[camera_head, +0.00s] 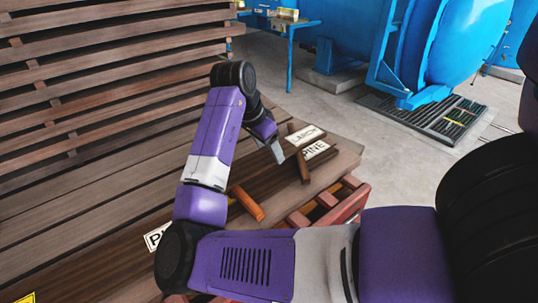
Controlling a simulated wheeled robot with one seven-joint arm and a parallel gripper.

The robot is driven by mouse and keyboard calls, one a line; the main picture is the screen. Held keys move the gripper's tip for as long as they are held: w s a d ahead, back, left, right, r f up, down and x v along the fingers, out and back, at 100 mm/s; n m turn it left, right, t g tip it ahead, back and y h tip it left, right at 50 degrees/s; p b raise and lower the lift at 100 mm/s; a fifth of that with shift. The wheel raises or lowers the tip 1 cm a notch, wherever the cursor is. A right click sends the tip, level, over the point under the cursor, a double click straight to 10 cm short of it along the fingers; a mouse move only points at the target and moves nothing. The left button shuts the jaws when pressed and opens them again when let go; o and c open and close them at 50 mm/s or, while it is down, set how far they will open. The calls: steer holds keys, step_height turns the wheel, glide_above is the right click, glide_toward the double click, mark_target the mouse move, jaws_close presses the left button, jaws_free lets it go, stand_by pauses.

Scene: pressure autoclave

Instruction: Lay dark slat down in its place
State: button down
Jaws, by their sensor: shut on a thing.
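My gripper (276,153) reaches down over the far right part of the brown slatted bench and is shut on the dark slat (304,168). The slat shows as a short dark brown bar just right of the fingers, beside the white PINE label (315,150). The grip point itself is hard to make out. The white LARCH label (305,136) lies just behind, with a small dark wooden piece (293,127) at its left end. An orange-brown slat (248,203) lies nearer, below my gripper.
A reddish slatted wooden rack (345,203) stands at the bench's right edge. Another label (154,238) is partly hidden by my arm. A slatted wooden back (110,75) rises at left. Blue machinery (440,45) and a floor grate (425,117) stand beyond, across clear floor.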

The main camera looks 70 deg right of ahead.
mark_target(267, 154)
steer(key=shift+f, duration=1.25)
steer(key=shift+f, duration=0.65)
steer(key=shift+c, duration=1.6)
jaws_free()
steer(key=b+v, duration=0.1)
steer(key=v, duration=1.2)
steer(key=shift+s+d+r+b, duration=0.15)
steer(key=shift+s+r+b, duration=0.05)
steer(key=shift+b, duration=0.1)
